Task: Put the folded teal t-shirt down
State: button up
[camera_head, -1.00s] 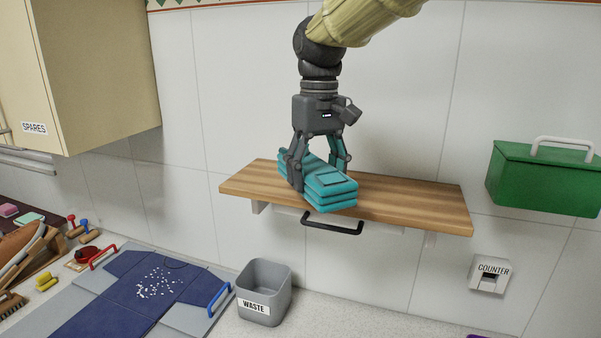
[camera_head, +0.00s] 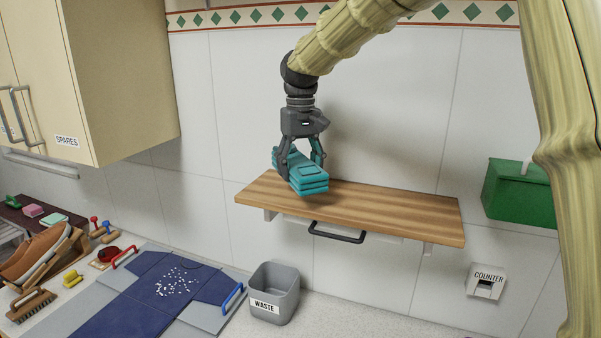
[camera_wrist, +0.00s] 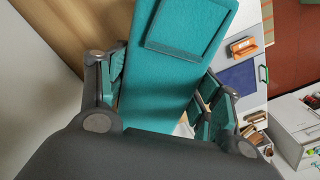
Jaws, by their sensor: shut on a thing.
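The folded teal t-shirt (camera_head: 302,178) is a thick stack of several layers. My gripper (camera_head: 302,165) points down with its fingers on both sides of the stack and is shut on it. The shirt is over the left part of the wooden wall shelf (camera_head: 390,209); whether its underside touches the wood I cannot tell. In the wrist view the shirt (camera_wrist: 185,45) runs up between the two fingers (camera_wrist: 165,105), with the shelf's wood (camera_wrist: 75,25) at upper left.
The middle and right of the shelf are bare. A black handle (camera_head: 337,233) hangs under its front edge. A grey waste bin (camera_head: 272,295) and a navy shirt on a folding board (camera_head: 135,312) are below. A green box (camera_head: 518,195) is at right.

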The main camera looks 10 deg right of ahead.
aim_at(297, 159)
jog(key=w+f, duration=0.1)
jog(key=w, duration=0.2)
jog(key=shift+a+f, duration=0.1)
jog(key=shift+f, duration=0.3)
jog(key=shift+f+p, duration=0.25)
jog(key=shift+p, duration=0.3)
jog(key=shift+s+f+p, duration=0.7)
jog(key=shift+s+p, duration=0.05)
jog(key=shift+s, duration=0.1)
jog(key=shift+f, duration=0.25)
jog(key=shift+w+f, duration=0.35)
jog(key=shift+w, duration=0.25)
jog(key=o, duration=1.1)
jog(key=shift+s, duration=0.1)
jog(key=shift+o, duration=1)
jog(key=shift+s+r, duration=0.2)
jog(key=shift+s, duration=0.15)
jog(key=shift+w+f, duration=0.1)
jog(key=shift+w, duration=0.15)
notch_tip(297, 159, up, 12)
jog(key=b, duration=0.4)
